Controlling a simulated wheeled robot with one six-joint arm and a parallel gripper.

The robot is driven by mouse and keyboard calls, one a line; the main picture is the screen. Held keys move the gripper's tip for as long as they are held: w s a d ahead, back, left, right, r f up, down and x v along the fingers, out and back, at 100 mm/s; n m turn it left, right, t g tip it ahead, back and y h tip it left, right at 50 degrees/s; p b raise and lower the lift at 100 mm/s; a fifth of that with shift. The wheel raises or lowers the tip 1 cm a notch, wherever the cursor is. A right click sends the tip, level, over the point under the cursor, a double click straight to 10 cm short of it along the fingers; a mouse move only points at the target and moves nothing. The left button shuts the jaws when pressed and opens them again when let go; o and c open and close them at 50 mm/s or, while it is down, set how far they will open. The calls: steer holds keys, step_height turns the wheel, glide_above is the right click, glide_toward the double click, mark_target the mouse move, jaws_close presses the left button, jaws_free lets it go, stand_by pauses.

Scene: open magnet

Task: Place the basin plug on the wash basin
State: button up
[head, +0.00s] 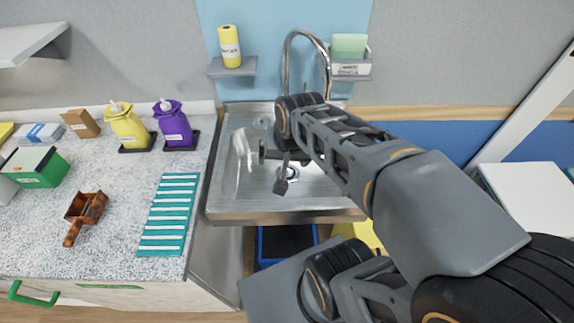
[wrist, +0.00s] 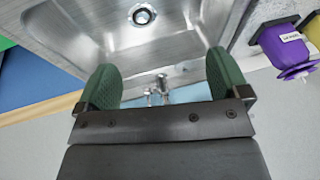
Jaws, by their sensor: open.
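I cannot tell whether the basin plug is seated there, and I cannot make out a separate plug. My gripper (head: 272,168) is over the basin, left of the drain in the head view. Its green-padded fingers (wrist: 163,75) are wide apart with nothing between them. My arm hides the basin's right side.
A curved tap (head: 287,60) rises at the basin's back. Left on the counter are a purple bottle (head: 173,125), a yellow bottle (head: 127,128), a striped teal cloth (head: 168,215) and a brown scoop (head: 85,212). Small shelves hold a yellow roll (head: 229,45) and a green sponge (head: 348,46).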

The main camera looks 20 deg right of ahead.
steer(key=s+n, duration=0.2)
steer(key=n, duration=0.1)
steer(key=s+n, duration=0.1)
steer(key=shift+s+a+n, duration=0.15)
steer(key=shift+a+n, duration=0.15)
steer(key=shift+n, duration=0.1)
